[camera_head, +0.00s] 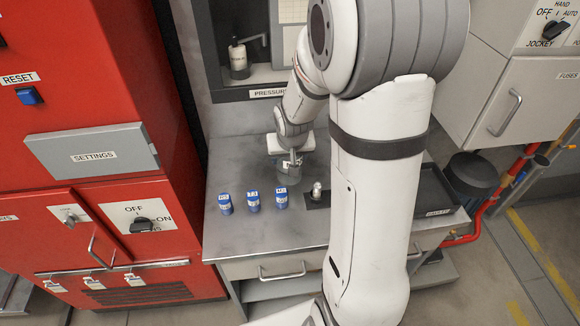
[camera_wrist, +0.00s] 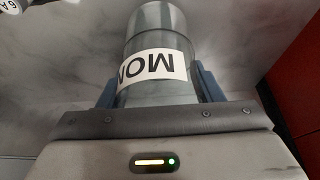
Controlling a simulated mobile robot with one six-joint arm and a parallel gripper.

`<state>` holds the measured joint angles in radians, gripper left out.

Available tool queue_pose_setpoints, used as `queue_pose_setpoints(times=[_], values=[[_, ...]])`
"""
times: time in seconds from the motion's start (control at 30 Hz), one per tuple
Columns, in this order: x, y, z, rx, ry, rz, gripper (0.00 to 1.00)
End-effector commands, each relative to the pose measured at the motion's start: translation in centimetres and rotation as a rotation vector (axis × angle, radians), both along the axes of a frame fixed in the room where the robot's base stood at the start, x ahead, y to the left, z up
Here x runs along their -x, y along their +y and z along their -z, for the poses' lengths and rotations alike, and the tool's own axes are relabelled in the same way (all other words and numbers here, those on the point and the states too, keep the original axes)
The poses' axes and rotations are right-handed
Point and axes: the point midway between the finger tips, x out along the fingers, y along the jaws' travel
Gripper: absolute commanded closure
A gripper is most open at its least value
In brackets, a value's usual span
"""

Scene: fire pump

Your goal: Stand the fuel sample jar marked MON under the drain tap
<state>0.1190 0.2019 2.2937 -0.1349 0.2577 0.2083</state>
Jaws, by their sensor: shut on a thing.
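The fuel sample jar (camera_wrist: 160,92) is a clear grey cylinder with a white label reading MON, upside down in the wrist view. My gripper (camera_wrist: 155,82) is shut on it, with one blue finger on each side. In the head view my gripper (camera_head: 290,160) is above the back of the grey bench, with the jar (camera_head: 289,175) below it. I cannot tell whether the jar touches the bench. I cannot make out the drain tap for certain; my arm hides part of the bench and back wall.
Several small items stand on the bench (camera_head: 236,236): blue labelled cans (camera_head: 253,202) in a row and a small silvery cylinder (camera_head: 317,190) on a dark patch. A black tray (camera_head: 436,208) lies at right. A red cabinet (camera_head: 100,200) bounds the left. The bench's front left is clear.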

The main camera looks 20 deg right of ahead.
Motion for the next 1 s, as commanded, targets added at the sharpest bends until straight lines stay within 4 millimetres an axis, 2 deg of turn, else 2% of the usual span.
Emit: queue_pose_setpoints(times=[0.3, 0.67, 0.7, 0.93, 1.0], values=[[0.0, 0.2, 3.8, -0.001, 0.002, -0.004, 0.67], [0.0, 0.2, 4.2, -0.001, -0.001, -0.004, 0.67], [0.0, 0.2, 4.1, -0.001, -0.001, -0.004, 0.39], [0.0, 0.3, 4.1, -0.001, -0.001, -0.005, 0.20], [0.0, 0.3, 4.1, -0.001, -0.001, -0.005, 0.19]])
